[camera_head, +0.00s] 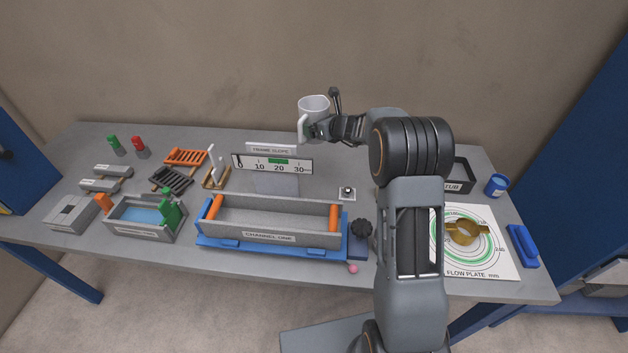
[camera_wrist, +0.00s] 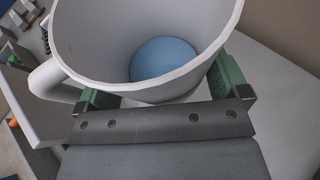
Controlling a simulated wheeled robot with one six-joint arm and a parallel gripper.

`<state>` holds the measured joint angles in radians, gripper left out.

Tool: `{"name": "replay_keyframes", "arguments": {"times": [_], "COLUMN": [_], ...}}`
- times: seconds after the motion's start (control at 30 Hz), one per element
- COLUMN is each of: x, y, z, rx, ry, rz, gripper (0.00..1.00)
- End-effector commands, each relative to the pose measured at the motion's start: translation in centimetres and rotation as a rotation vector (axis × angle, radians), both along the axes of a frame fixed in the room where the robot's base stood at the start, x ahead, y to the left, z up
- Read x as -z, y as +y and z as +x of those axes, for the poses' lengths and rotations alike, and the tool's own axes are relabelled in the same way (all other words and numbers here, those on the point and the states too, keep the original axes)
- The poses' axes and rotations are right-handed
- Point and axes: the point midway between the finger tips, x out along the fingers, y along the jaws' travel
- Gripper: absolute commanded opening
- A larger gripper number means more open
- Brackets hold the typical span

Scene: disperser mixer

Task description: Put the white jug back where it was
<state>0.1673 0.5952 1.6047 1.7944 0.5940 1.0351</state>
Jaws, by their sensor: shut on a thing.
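The white jug (camera_head: 314,106) is held up above the back of the table, near the wall. My gripper (camera_head: 325,127) is shut on it. In the wrist view the jug (camera_wrist: 90,40) fills the upper part, its handle toward the left and a blue round patch at the bottom inside. The green finger pads of my gripper (camera_wrist: 165,90) lie on either side of the jug's wall. In the head view the jug looks roughly upright and clear of the tabletop.
Below the jug is a scale sign (camera_head: 272,163). The channel tray (camera_head: 280,226) stands in front. A dark tub (camera_head: 461,176), a blue cup (camera_head: 496,185) and the flow plate sheet (camera_head: 490,262) are at right. A blue-water bin (camera_head: 142,232), racks and small bottles are at left.

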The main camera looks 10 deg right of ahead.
Motion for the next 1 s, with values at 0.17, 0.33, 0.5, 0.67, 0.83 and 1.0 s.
{"name": "replay_keyframes", "arguments": {"times": [0.17,0.33,0.5,0.67,0.83,1.0], "x": [4.4,7.3,10.5,12.9,14.2,16.0], "y": [0.1,0.2,0.2,0.2,0.3,0.2], "z": [0.0,0.0,0.0,0.0,0.0,0.0], "rx": [-0.001,-0.004,-0.003,-0.002,-0.004,-0.004], "ry": [-0.001,-0.002,0.002,0.000,-0.002,0.001], "rz": [0.002,0.001,0.002,0.002,0.002,0.001], "gripper": [0.60,0.60,0.60,0.60,0.60,0.60]}}
